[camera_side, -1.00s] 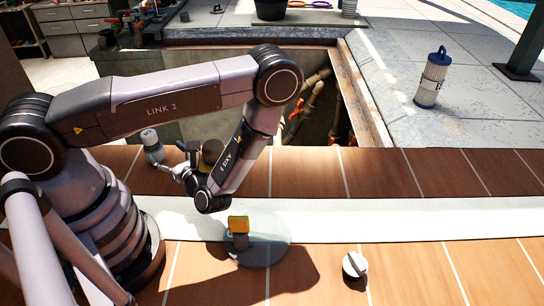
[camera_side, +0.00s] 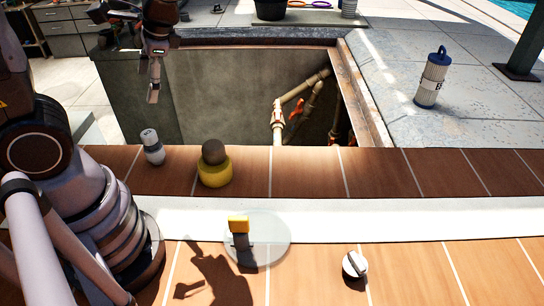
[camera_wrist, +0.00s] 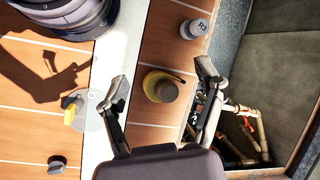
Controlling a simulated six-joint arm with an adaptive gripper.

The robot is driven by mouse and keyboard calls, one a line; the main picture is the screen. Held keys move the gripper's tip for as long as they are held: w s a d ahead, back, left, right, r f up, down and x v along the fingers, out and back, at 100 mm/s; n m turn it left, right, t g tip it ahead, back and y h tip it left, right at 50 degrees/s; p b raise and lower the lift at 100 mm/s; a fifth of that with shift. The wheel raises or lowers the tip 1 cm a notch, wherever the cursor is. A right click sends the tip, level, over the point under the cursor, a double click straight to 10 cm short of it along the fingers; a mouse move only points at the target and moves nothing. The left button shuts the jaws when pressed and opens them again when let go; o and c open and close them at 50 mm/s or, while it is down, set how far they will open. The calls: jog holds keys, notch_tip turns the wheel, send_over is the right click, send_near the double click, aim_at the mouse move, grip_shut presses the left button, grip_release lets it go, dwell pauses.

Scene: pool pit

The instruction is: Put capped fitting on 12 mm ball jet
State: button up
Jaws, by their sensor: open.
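A white-grey capped cylinder (camera_side: 152,147) stands on the wood deck near the pit edge; its top reads "R3" in the wrist view (camera_wrist: 194,28). To its right is a round grey-brown piece (camera_side: 213,152) on a yellow base (camera_side: 215,173); it also shows in the wrist view (camera_wrist: 166,91). I cannot tell for sure which is the capped fitting or the ball jet. My gripper (camera_side: 153,92) is raised at the pit's left in the side view, apart from both. In the wrist view my gripper (camera_wrist: 162,74) is open and empty, with the yellow-based piece below between the fingers.
A yellow-topped piece (camera_side: 238,223) stands on a clear disc (camera_side: 272,240) in front. A knob (camera_side: 355,265) lies to its right. The open pit (camera_side: 225,95) with pipes (camera_side: 278,118) is behind the deck. A filter cartridge (camera_side: 432,80) stands at right. The front right deck is mostly clear.

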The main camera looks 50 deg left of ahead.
jog(key=s+d+r+n+t+h, duration=0.1)
jog(key=s+d+r+t+h, duration=0.1)
jog(key=r+t, duration=0.2)
jog(key=s+d+r+n+t+h, duration=0.1)
jog(key=s+r+t+h, duration=0.1)
jog(key=r+t, duration=0.2)
notch_tip(320, 180, up, 2)
jog(key=shift+s+d+n+h, duration=0.15)
jog(key=shift+d+n+h, duration=0.15)
jog(key=shift+d+n, duration=0.1)
dwell(0.7)
